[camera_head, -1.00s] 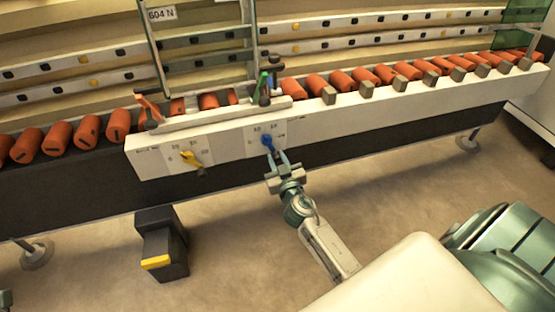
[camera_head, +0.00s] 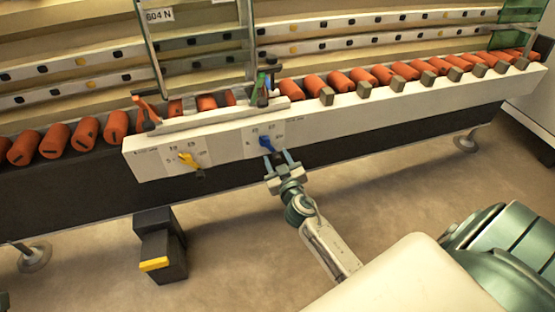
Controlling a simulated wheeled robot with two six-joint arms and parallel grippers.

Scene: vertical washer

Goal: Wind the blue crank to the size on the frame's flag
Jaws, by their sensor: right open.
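The blue crank (camera_head: 266,144) sits on a dial plate on the front of the white panel, with small numbers around it that are too small to read surely. My right gripper (camera_head: 280,158) is open, with its two fingers pointing up at the panel just below the crank. The fingertips are close to the crank; I cannot tell whether they touch it. A glass frame (camera_head: 205,72) stands upright on the conveyor above the panel. A white label (camera_head: 160,15) at its upper left reads "604 N". My left gripper is not in view.
A yellow crank (camera_head: 188,160) sits on a second dial to the left. Orange rollers (camera_head: 312,85) line the conveyor on both sides. A black pedal box with a yellow edge (camera_head: 154,264) stands on the floor below. Open floor lies around my right arm.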

